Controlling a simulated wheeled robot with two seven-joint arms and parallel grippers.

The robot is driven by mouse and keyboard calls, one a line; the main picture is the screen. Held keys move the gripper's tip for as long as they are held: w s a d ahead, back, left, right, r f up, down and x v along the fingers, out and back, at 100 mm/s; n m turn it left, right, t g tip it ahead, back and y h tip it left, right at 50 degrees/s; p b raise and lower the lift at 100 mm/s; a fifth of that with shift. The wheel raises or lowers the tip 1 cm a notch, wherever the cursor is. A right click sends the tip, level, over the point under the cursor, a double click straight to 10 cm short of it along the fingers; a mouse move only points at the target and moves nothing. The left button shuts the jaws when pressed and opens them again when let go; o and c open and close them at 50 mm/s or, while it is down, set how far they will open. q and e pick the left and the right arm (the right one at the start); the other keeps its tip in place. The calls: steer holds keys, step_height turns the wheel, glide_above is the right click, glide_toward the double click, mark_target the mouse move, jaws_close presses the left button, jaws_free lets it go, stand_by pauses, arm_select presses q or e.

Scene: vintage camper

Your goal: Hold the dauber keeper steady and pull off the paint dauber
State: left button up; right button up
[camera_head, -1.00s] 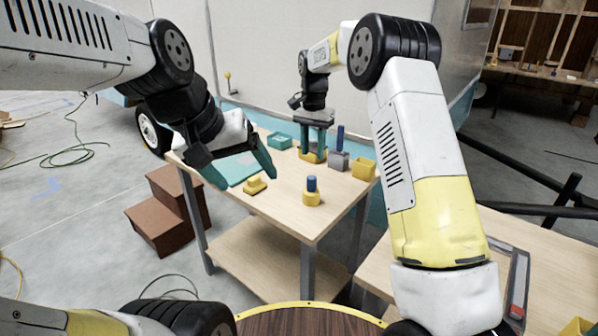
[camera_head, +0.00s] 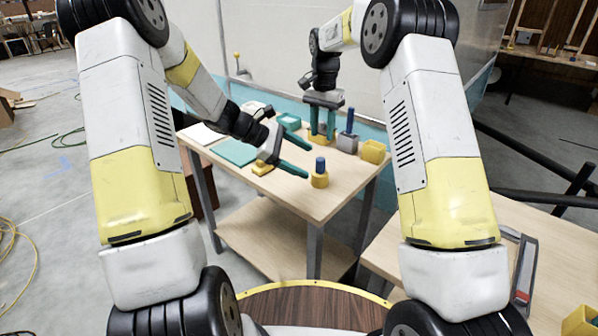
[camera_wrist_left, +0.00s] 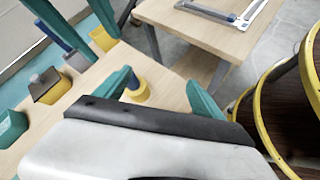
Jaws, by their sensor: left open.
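I cannot tell for sure which piece is the dauber keeper. A round yellow holder (camera_head: 320,181) with a blue peg (camera_head: 320,164) upright in it stands near the table's front right; the wrist view shows the holder (camera_wrist_left: 138,95) near one finger. A grey block (camera_head: 347,144) with a tall blue handle (camera_head: 349,121) stands farther back. My left gripper (camera_head: 305,160) is open and empty, its fingertips pointing toward the yellow holder, apart from it. My right gripper (camera_head: 322,133) points down with its fingers at a low yellow block (camera_head: 318,140); their grip is unclear.
A yellow box (camera_head: 374,151) stands at the table's right edge. A yellow piece (camera_head: 261,168) lies under my left gripper, near a flat teal mat (camera_head: 233,152). Bare wooden tabletop (camera_head: 290,192) lies in front.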

mark_target(316, 174)
arm_select(q)
steer(key=w+f+n, duration=0.2)
steer(key=f, duration=0.1)
steer(key=w+f+n+t+h, duration=0.1)
steer(key=w+f+n, duration=0.1)
steer(key=f, duration=0.1)
steer(key=w+a+f+n+t+h, duration=0.1)
steer(key=w+f+n, duration=0.1)
steer(key=f, duration=0.1)
steer(key=shift+w, duration=0.2)
steer(key=shift+x, duration=3.8)
steer(key=shift+w, duration=0.1)
steer(key=c, duration=1.7)
arm_select(e)
steer(key=shift+o, duration=1.4)
step_height(316, 174, down, 3)
steer(key=n, duration=0.3)
steer(key=shift+n, duration=0.3)
steer(key=shift+f+n, duration=0.4)
steer(key=shift+f, duration=3.85)
